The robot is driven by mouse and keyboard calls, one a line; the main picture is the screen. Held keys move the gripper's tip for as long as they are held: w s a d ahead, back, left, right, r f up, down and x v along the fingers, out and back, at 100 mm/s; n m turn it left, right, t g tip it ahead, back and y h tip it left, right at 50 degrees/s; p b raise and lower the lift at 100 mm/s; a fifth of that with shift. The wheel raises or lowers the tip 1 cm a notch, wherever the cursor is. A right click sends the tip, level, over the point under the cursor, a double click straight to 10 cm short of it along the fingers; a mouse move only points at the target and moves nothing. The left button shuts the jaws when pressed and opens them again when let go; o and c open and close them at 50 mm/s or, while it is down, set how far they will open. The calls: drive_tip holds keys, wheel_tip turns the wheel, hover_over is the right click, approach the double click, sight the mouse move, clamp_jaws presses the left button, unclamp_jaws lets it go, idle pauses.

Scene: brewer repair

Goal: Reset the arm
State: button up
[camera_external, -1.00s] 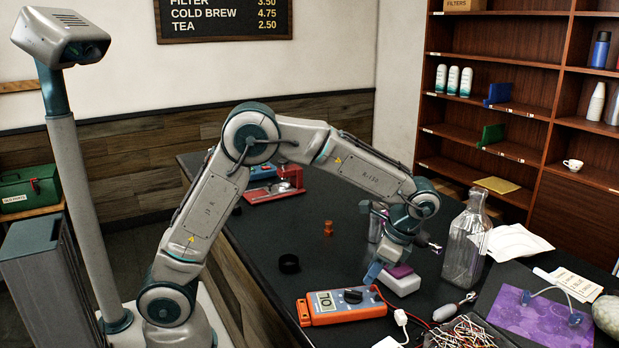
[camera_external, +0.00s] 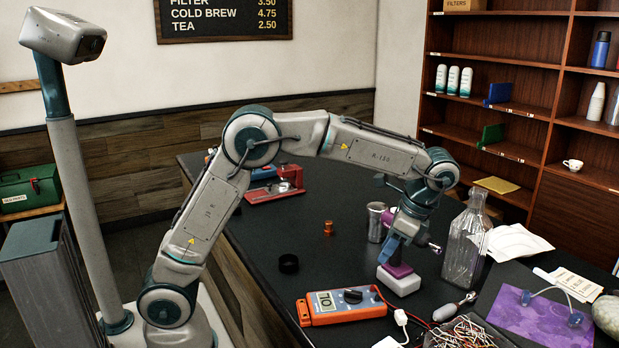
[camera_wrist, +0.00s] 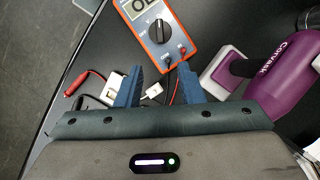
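My gripper (camera_external: 393,252) hangs from the bent arm above the dark counter, in front of the glass bottle. In the wrist view my gripper (camera_wrist: 159,70) has its two blue fingers apart, with nothing held between them. A purple device (camera_wrist: 282,85) with a white base (camera_wrist: 222,70) is to the right of the fingers in the wrist view. In the external view my gripper partly hides the purple part above the white base (camera_external: 399,283). I cannot tell from the external view how far apart they are.
An orange multimeter (camera_external: 340,304) lies left of the white base, with leads nearby. A glass bottle (camera_external: 465,240) and a metal cup (camera_external: 376,222) stand close to my gripper. A wire-filled tray (camera_external: 468,335) is at the front. The counter's left part is mostly clear.

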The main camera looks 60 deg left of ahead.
drive_tip(key=s+a+r+n+t+h, duration=0.3)
drive_tip(key=s+a+n, duration=0.2)
drive_tip(key=s+a, duration=0.55)
drive_tip(key=s+a+f+n+t, duration=0.1)
drive_tip(key=s+a+f+n, duration=0.1)
drive_tip(key=s, duration=0.3)
drive_tip(key=s+a+f+n+t, duration=0.2)
drive_tip(key=s+a+n, duration=0.1)
drive_tip(key=s, duration=0.3)
drive_tip(key=shift+a+f+h, duration=0.25)
drive_tip(key=shift+a+h, duration=0.05)
idle(1.5)
